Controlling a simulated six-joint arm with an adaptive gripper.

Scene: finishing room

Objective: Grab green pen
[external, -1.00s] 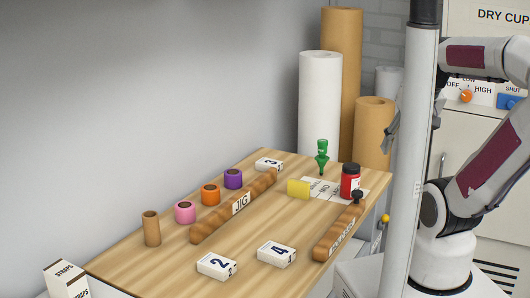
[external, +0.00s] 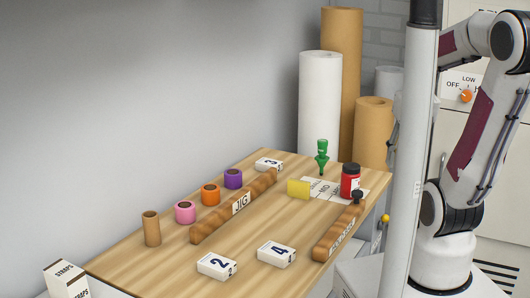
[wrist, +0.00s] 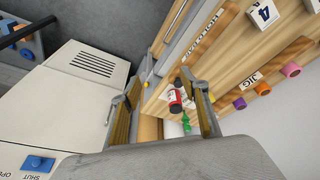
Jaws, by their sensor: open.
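The green pen (external: 322,156) stands upright near the back of the wooden table, on or beside a white card. In the wrist view the green pen (wrist: 186,122) shows between my fingers, nearer the right one, just past a red jar (wrist: 175,97). My gripper (wrist: 163,90) is open and empty, its two fingers spread wide. It is well away from the pen. In the external view a pale post hides most of my gripper.
The red jar (external: 350,183) with dark lid stands right of the pen. A yellow block (external: 298,189) lies to its left. A wooden bar (external: 338,234) runs along the right edge. Tall rolls (external: 320,105) stand behind. A jig bar (external: 215,217) and tape rolls lie left.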

